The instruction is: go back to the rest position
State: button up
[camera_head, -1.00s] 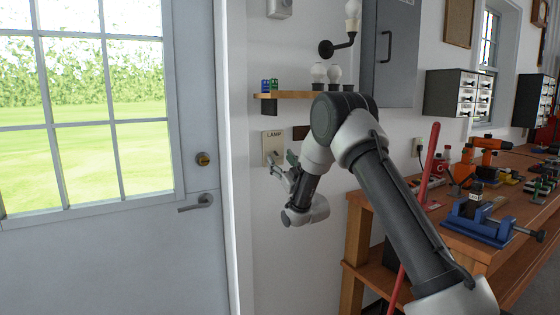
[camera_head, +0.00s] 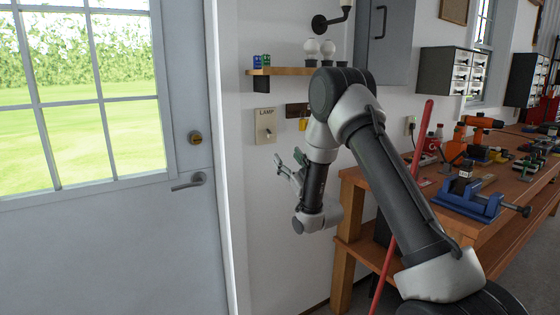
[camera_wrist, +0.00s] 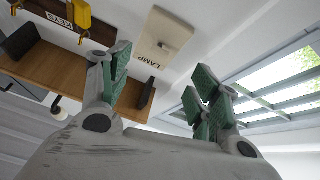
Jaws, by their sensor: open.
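My gripper (camera_head: 291,168) is open and empty, with its fingers spread in front of the white wall, below and right of the lamp switch plate. It also shows in the wrist view (camera_wrist: 155,95), where its green-padded fingers stand apart with nothing between them. The lamp switch plate (camera_head: 265,126) is on the wall beside the door; it shows in the wrist view too (camera_wrist: 176,30). My arm is folded, with the elbow raised in front of the shelf's right end. I cannot tell the exact gap between the fingers and the wall.
A wooden shelf (camera_head: 285,72) holds bulbs and small boxes. A yellow padlock (camera_head: 303,125) hangs from the key rack (camera_head: 296,110). The door (camera_head: 110,240) is at left. A workbench (camera_head: 480,232) with a blue vise (camera_head: 467,202) and a red pole (camera_head: 405,190) stand at right.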

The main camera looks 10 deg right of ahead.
notch_tip(320, 180, down, 16)
jog(key=w+m+g+h, duration=0.15)
jog(key=g+h, duration=0.25)
jog(key=g, duration=0.4)
jog(key=s+d+f+m+g+h, duration=0.1)
jog(key=s+d+f+g, duration=0.15)
jog(key=s, duration=0.25)
jog(key=s+d+f+g+h, duration=0.1)
jog(key=s+d+f+g, duration=0.15)
jog(key=s+g, duration=0.2)
jog(key=s+d+r+m+g, duration=0.1)
jog(key=s+d+r, duration=0.1)
jog(key=s+r, duration=0.6)
jog(key=s+d+r+m+g+h, duration=0.1)
jog(key=s+r, duration=0.7)
jog(key=s, duration=0.9)
jog(key=s+d+r+m+g, duration=0.1)
jog(key=s+d+r, duration=0.2)
jog(key=s+r, duration=0.6)
jog(key=s, duration=0.4)
jog(key=shift+s+d+h, duration=0.15)
jog(key=shift+s+h, duration=0.15)
jog(key=shift+s, duration=0.05)
jog(key=shift+m, duration=0.25)
